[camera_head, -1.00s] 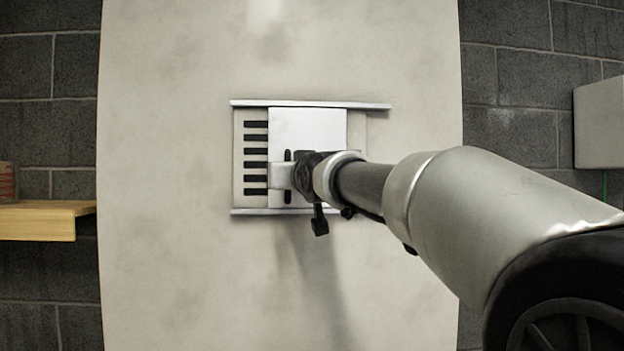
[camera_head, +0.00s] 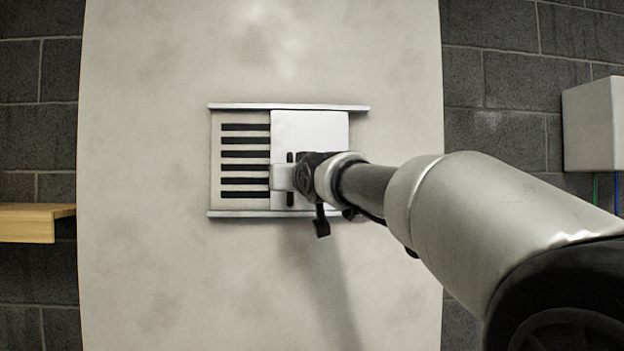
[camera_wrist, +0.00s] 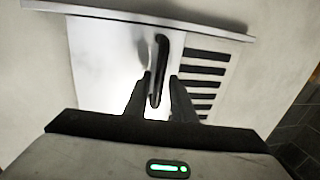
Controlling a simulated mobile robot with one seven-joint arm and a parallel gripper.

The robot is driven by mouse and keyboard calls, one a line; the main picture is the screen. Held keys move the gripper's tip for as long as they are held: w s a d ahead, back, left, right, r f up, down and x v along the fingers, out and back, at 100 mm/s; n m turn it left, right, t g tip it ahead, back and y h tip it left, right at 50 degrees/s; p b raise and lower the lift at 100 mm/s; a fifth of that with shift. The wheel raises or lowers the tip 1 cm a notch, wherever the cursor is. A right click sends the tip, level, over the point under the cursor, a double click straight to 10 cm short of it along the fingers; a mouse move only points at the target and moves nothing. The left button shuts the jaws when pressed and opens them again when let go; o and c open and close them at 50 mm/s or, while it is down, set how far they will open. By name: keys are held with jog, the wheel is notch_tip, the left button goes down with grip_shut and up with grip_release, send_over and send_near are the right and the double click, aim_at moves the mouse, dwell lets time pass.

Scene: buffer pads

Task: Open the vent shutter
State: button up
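The vent shutter is a white sliding plate (camera_head: 325,135) between two horizontal rails on a pale wall panel. It covers the right part of the vent, and the dark slots (camera_head: 245,154) show to its left. In the wrist view the plate (camera_wrist: 105,60) lies left of the slots (camera_wrist: 204,71). A dark upright bar handle (camera_wrist: 161,60) stands on the plate near its slot-side edge. My gripper (camera_wrist: 160,78) has one finger on each side of the handle and appears shut on it. In the head view my gripper (camera_head: 284,178) partly hides the handle.
The top rail (camera_head: 290,106) and bottom rail (camera_head: 240,214) bound the plate. A wooden shelf (camera_head: 30,223) is at the left. A pale box (camera_head: 592,124) is on the dark block wall at the right. The panel around the vent is bare.

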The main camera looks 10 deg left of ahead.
jog(key=shift+o, duration=0.5)
jog(key=b+v, duration=0.4)
jog(key=v, duration=1.3)
jog(key=shift+s+b, duration=0.2)
jog(key=shift+b, duration=0.2)
jog(key=s+d+f+m+g+h+p, duration=0.15)
jog(key=s+d+f, duration=0.25)
jog(key=d+f, duration=0.45)
jog(key=s+d+f+m+g+h+p, duration=0.1)
jog(key=s+d+f+g+h, duration=0.3)
jog(key=f, duration=0.7)
jog(key=s+d+f+m+g+h+p, duration=0.1)
jog(key=s+d+f+m+g, duration=0.1)
jog(key=s+d+f, duration=0.6)
jog(key=s+d+f+g, duration=0.1)
jog(key=s+f, duration=0.1)
jog(key=f, duration=0.3)
jog(key=s+d+f+g+h, duration=0.1)
jog(key=s+f+g, duration=0.1)
jog(key=f, duration=0.4)
jog(key=shift+s+d+m+p, duration=0.35)
jog(key=shift+s+p, duration=0.1)
jog(key=shift+s, duration=0.4)
